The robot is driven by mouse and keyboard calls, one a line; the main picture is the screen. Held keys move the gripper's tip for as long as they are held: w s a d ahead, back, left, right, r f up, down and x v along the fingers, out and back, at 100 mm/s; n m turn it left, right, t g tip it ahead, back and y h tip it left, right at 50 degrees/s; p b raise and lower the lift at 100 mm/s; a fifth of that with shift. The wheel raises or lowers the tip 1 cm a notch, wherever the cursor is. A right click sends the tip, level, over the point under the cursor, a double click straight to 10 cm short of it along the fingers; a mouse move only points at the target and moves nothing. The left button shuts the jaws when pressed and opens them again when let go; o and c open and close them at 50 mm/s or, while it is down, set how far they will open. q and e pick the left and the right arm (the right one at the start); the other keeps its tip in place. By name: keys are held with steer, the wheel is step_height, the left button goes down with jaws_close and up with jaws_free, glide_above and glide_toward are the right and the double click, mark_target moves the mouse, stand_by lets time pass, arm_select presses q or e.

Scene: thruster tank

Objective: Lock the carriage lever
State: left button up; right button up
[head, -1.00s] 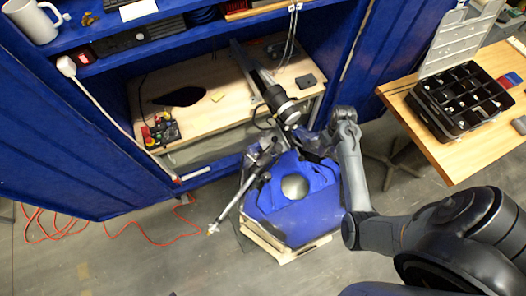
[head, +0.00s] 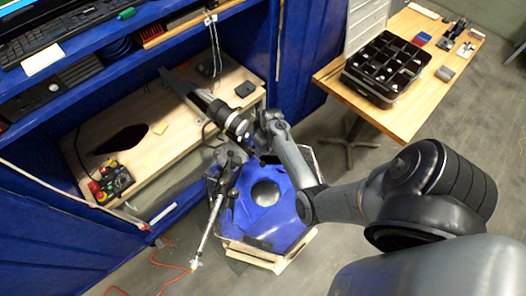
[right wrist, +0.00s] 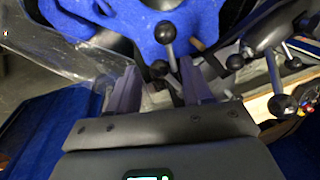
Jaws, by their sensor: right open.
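The blue-covered tank (head: 275,215) with a round dome stands in front of the cabinet in the head view. The black and grey carriage mechanism (head: 232,120) is at its far side. In the right wrist view several metal levers end in black ball knobs, one on a short shaft before the blue part (right wrist: 165,32) and another at the right (right wrist: 283,105). I cannot tell which is the carriage lever. My right gripper (right wrist: 159,66) is open, with a dark knob showing between or just beyond its fingers. Contact cannot be told. My left gripper is not seen.
A wooden bench (head: 145,140) in the blue cabinet holds a control box with red buttons (head: 112,182). A wooden table (head: 405,115) at the right bears a black compartment tray (head: 385,68). A long thin metal rod (head: 208,235) sticks out beside the tank. An orange cable lies on the floor.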

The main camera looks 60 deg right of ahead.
steer(key=shift+a+f, duration=0.15)
steer(key=shift+f, duration=0.65)
jaws_close()
